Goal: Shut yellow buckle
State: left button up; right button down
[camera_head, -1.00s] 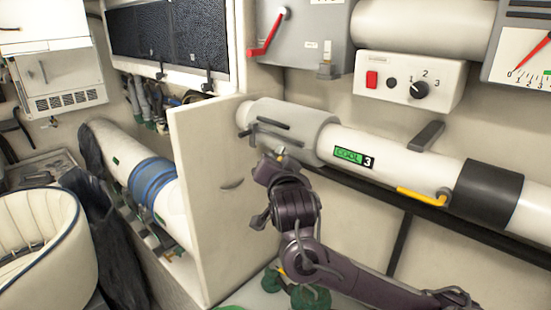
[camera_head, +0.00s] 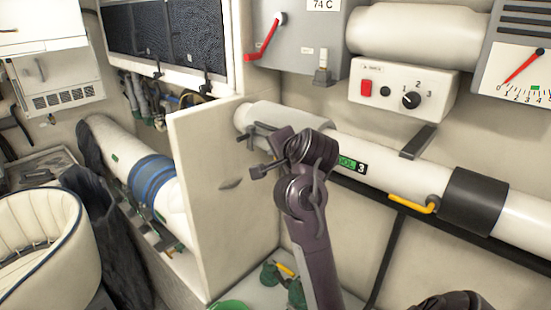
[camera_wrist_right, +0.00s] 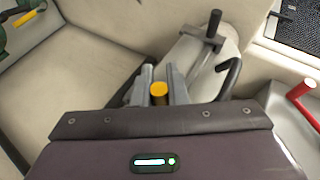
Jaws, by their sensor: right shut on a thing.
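In the right wrist view, the end of a yellow piece (camera_wrist_right: 158,93), which looks like the yellow buckle, sits between the two grey fingers of my right gripper (camera_wrist_right: 159,84). The fingers are shut on it. In the head view, my right gripper (camera_head: 262,171) is beside the end of the white pipe (camera_head: 390,172), just below its black handles (camera_head: 262,128). The held yellow piece is hidden there, so I cannot tell how far shut the buckle is. My left gripper is not in view.
A yellow lever (camera_head: 412,204) sits on the pipe to the right. A white panel (camera_head: 215,200) stands close left of my right gripper. Green valves (camera_head: 290,284) are below. A red handle (camera_head: 264,42) and a switch box (camera_head: 403,88) are above.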

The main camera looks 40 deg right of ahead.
jog(key=shift+d+r, duration=0.1)
dwell(0.6)
jog(key=c, duration=1.7)
grip_release()
jog(key=shift+s, duration=0.15)
jog(key=b+v, duration=0.1)
jog(key=v, duration=0.6)
jog(key=shift+s+r+b, duration=0.2)
jog(key=shift+r+b, duration=0.1)
jog(key=shift+b, duration=0.05)
